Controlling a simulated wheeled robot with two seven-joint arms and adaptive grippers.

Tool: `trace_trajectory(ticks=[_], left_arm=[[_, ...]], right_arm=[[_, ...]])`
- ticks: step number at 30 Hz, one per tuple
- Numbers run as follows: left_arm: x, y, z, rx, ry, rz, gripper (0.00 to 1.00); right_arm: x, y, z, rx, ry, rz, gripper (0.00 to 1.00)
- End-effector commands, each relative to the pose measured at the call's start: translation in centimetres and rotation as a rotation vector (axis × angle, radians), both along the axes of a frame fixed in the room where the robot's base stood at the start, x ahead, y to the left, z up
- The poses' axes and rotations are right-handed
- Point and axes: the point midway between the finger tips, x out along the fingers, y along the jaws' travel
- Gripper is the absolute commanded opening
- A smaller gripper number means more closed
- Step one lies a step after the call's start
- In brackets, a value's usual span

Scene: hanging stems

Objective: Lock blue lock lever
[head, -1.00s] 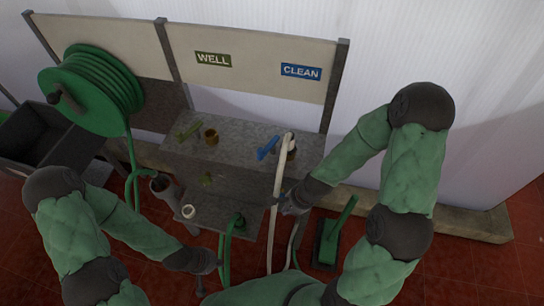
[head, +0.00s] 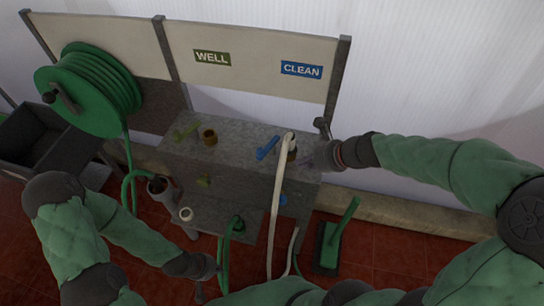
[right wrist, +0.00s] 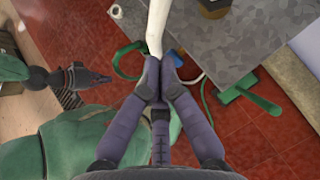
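A blue lever (head: 267,147) stands slanted on the grey metal bench (head: 235,130), left of the brown fitting (head: 292,154) under the CLEAN sign. A small blue part (head: 283,200) shows on the bench front below; I cannot tell which blue part is the lock lever. My right gripper (head: 309,157) is over the bench's right end, right of the white hose (head: 277,205). In the right wrist view its fingers (right wrist: 157,68) are together at the white hose (right wrist: 157,25); a grip on it is not clear. My left gripper (head: 201,288) hangs low; its fingers are unclear.
A green lever (head: 187,131) and brown fitting (head: 210,137) stand under the WELL sign. A green hose reel (head: 90,90) is at left. A green brush (head: 335,235) stands on the red floor right of the bench.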

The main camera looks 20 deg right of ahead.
Motion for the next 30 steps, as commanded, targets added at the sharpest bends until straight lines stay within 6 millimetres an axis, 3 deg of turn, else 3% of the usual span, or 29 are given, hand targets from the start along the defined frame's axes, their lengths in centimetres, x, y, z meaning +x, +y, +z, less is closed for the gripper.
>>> trace_trajectory(ticks=[6, 17, 23, 30], left_arm=[[0.0, 0.0, -0.2, 0.0, 0.0, 0.0, 0.0], [0.0, 0.0, -0.2, 0.0, 0.0, 0.0, 0.0], [0.0, 0.0, -1.2, 0.0, 0.0, 0.0, 0.0], [0.0, 0.0, -3.4, 0.0, 0.0, 0.0, 0.0]], right_arm=[[0.0, -0.1, 1.4, 0.051, -0.006, -0.052, 0.0], [0.0, -0.1, 1.4, 0.052, -0.006, -0.052, 0.0], [1.0, 0.8, -0.1, 0.054, -0.004, -0.048, 0.0], [3.3, 2.7, -3.3, 0.052, -0.004, -0.047, 0.0]])
